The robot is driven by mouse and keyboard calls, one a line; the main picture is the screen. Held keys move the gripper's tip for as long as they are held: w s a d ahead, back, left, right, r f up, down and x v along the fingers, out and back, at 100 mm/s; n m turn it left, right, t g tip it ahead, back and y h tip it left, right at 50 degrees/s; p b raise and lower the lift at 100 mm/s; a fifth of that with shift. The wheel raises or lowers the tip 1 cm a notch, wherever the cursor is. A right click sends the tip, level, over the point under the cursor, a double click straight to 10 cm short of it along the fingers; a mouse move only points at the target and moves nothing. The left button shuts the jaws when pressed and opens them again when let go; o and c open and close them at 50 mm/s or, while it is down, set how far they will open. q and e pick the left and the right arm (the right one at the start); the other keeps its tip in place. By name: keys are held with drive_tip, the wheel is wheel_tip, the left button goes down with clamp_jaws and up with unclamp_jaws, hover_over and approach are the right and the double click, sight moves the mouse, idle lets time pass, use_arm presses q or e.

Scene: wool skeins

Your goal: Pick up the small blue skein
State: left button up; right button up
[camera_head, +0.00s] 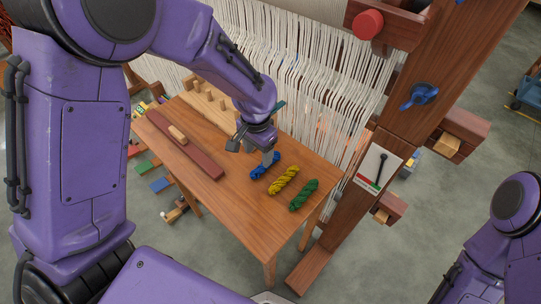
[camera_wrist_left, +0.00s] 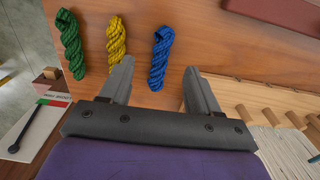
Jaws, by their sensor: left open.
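The small blue skein (camera_head: 264,171) lies on the wooden table, partly hidden by my left gripper in the head view. My left gripper (camera_head: 269,158) is open just above it. In the left wrist view the blue skein (camera_wrist_left: 161,57) lies ahead of the open gripper (camera_wrist_left: 156,75), between the lines of its two fingers. I see no contact with it. The right gripper is not in view; only part of my right arm shows at the lower right of the head view.
A yellow skein (camera_head: 284,180) and a green skein (camera_head: 304,195) lie beside the blue one. A reddish board (camera_head: 196,157) and a pegged wooden rack (camera_head: 213,107) are on the table (camera_head: 250,222). A loom with white warp threads (camera_head: 320,90) stands behind.

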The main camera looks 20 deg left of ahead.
sight(256, 171)
use_arm(q)
drive_tip(key=shift+s+a+f, duration=0.1)
drive_tip(key=shift+s+f, duration=0.2)
drive_tip(key=shift+f, duration=0.35)
drive_tip(key=shift+s+a+f, duration=0.1)
drive_tip(key=shift+s+f, duration=0.15)
drive_tip(key=shift+f, duration=0.35)
drive_tip(key=f+p, duration=0.1)
drive_tip(key=f, duration=0.1)
drive_tip(key=f+p, duration=0.1)
drive_tip(key=f, duration=0.2)
drive_tip(key=shift+w+a+f, duration=0.15)
drive_tip(key=shift+w+a, duration=0.05)
drive_tip(key=shift+f, duration=0.3)
drive_tip(key=c, duration=1.1)
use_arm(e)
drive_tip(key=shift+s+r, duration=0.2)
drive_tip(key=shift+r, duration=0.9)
